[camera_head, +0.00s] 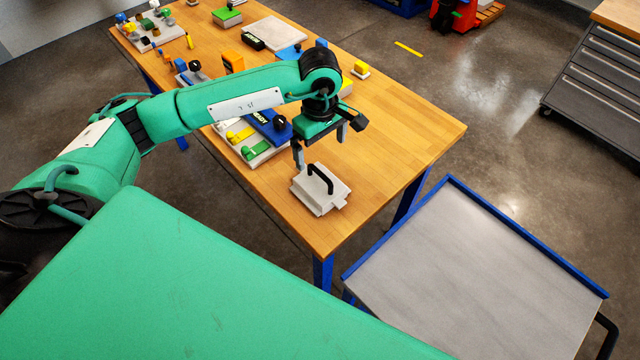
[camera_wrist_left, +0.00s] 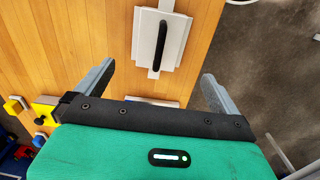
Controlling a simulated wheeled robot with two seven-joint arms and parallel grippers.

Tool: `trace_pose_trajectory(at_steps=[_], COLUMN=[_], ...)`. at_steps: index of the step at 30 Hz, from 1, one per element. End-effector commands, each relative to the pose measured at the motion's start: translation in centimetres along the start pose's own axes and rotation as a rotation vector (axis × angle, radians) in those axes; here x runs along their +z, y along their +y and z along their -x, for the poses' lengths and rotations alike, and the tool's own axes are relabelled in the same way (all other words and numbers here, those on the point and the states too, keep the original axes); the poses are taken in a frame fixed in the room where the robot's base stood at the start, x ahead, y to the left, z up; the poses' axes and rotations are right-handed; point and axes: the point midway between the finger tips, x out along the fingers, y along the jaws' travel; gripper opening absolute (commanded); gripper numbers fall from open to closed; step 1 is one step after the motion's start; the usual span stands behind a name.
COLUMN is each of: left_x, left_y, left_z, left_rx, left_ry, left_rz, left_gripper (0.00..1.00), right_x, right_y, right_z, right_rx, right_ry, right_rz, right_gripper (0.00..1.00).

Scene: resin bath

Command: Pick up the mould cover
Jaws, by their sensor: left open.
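The mould cover (camera_head: 322,192) is a white, plate-like block with a black arched handle on top. It lies on the wooden table near its front corner. In the left wrist view the mould cover (camera_wrist_left: 143,50) shows above the jaws, its black handle running nearly upright in the picture. My left gripper (camera_head: 320,150) is above and just behind the cover, pointing down. Its two grey fingers are wide apart with nothing between them, and they also show in the left wrist view (camera_wrist_left: 158,85). The fingers appear clear of the handle. My right gripper is not in view.
Trays with blue, yellow and green pieces (camera_head: 262,150) stand left of the gripper on the table (camera_head: 400,140). More small items lie toward the far end. A grey cart with a blue rim (camera_head: 480,275) stands by the near table end. The table's right side is mostly clear.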

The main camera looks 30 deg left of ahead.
Motion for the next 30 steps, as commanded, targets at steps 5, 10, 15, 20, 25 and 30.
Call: trace_pose_trajectory(at_steps=[5,10,15,20,25,30], left_x=[-0.5,-0.4,-0.5,-0.5,-0.5,-0.6], left_y=[-0.2,-0.3,-0.1,-0.1,-0.1,0.0], left_z=[-2.1,-5.5,-7.8,-8.6,-10.2,-12.5], left_rx=[-0.012,-0.012,-0.008,-0.008,-0.010,-0.008], left_ry=[0.017,0.015,0.015,0.014,0.012,0.013], left_rz=[0.000,-0.001,0.000,-0.001,0.001,0.000], left_gripper=[1.00,1.00,1.00,1.00,1.00,1.00], right_x=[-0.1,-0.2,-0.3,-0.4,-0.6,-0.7], right_y=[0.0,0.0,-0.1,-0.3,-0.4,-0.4], right_z=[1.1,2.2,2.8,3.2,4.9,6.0], right_rx=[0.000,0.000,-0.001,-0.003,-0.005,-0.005], right_ry=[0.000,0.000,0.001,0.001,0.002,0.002], right_rz=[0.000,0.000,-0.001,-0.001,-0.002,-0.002], right_gripper=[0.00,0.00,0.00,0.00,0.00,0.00])
